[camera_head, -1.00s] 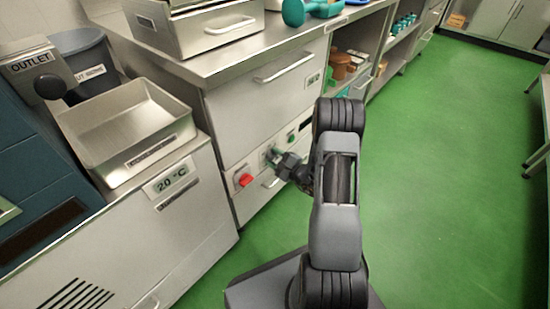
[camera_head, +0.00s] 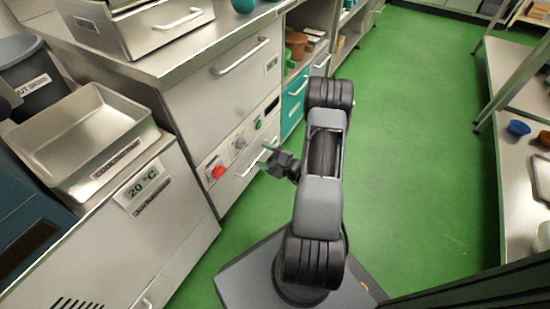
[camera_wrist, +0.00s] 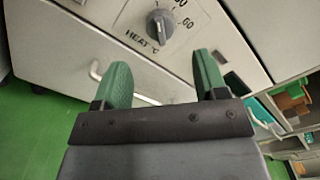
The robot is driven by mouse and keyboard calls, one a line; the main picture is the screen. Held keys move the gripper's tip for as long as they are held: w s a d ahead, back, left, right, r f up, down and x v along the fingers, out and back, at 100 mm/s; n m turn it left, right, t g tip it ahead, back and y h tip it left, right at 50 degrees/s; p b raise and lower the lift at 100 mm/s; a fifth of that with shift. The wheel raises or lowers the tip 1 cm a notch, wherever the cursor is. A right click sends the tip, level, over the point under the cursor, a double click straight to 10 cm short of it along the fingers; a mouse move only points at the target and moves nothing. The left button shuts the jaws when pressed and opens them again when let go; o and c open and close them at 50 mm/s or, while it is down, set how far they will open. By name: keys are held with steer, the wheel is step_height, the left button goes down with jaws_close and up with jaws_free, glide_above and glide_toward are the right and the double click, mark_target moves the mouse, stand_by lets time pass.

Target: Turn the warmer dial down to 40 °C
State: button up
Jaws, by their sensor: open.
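The warmer dial (camera_wrist: 160,27) is a grey knob on a white panel marked "HEAT °C" in the wrist view, with a "60" to its right; other marks are cut off at the top edge. In the head view the grey dial (camera_head: 239,143) sits on the front panel between a red knob and a green button. My gripper (camera_wrist: 157,80) is open and empty, its two green fingers apart and pointing toward the panel, below the dial in the wrist view. In the head view my gripper (camera_head: 266,155) is to the right of the dial and apart from it.
The red knob (camera_head: 217,171) and green button (camera_head: 258,124) flank the dial. A drawer handle (camera_head: 252,162) runs below them. A metal tray (camera_head: 128,127) stands on the unit at left, above a "20 °C" display (camera_head: 142,190). Green floor (camera_head: 420,200) is open to the right.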

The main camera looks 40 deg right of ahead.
steer(key=shift+p+v, duration=0.4)
steer(key=shift+v, duration=2)
steer(key=s+a+r+n+g+y+p, duration=0.15)
steer(key=a+r+n+g+p, duration=0.35)
steer(key=r, duration=0.5)
steer(key=s+a+r+n+g+y+p, duration=0.1)
steer(key=a+r+n+g+y+p, duration=0.1)
steer(key=a+r+n+g+p, duration=0.45)
steer(key=s+a+r+n+g+y+p, duration=0.1)
steer(key=a+r+g+p, duration=0.4)
steer(key=r, duration=0.7)
steer(key=s+r+n+t+h+p, duration=0.1)
steer(key=s+r+n+h+p, duration=0.2)
steer(key=r, duration=1.1)
steer(key=s+r+n+t+h+p, duration=0.2)
steer(key=r+n+h+p, duration=0.3)
steer(key=r+h+p, duration=0.4)
steer(key=p+v, duration=0.5)
steer(key=p, duration=0.2)
steer(key=shift+w+d+r, duration=0.15)
steer(key=shift+d+r, duration=0.15)
steer(key=shift+r, duration=0.1)
steer(key=shift+n+t, duration=0.25)
